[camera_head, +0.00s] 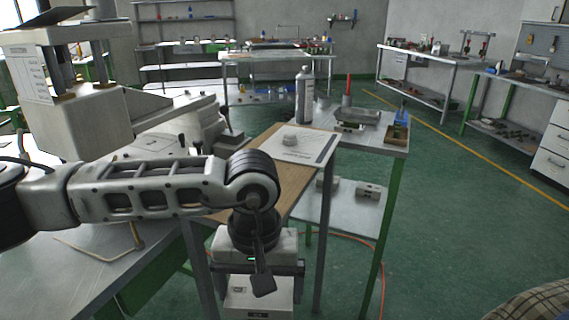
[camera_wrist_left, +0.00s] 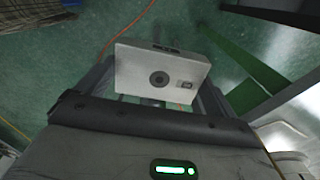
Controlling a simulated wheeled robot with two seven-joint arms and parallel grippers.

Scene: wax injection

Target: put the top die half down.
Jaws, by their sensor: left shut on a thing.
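The top die half is a pale grey block (camera_head: 258,302), low in the head view and partly hidden behind my wrist. In the left wrist view the block (camera_wrist_left: 135,82) shows a face with a dark round hole and a small square mark, tilted a little. My left gripper (camera_head: 258,284) points down and is shut on this block, a finger at each side. The block hangs in front of the wooden-topped stand, with green floor around it in the wrist view. My right gripper is not in view.
A wooden-topped stand (camera_head: 308,176) holds a paper sheet (camera_head: 315,145) with a small round piece. Right of it, a metal table (camera_head: 385,143) carries a bottle (camera_head: 304,95) and trays. Small blocks (camera_head: 368,191) lie on a lower shelf (camera_head: 345,217). An orange hose crosses the floor.

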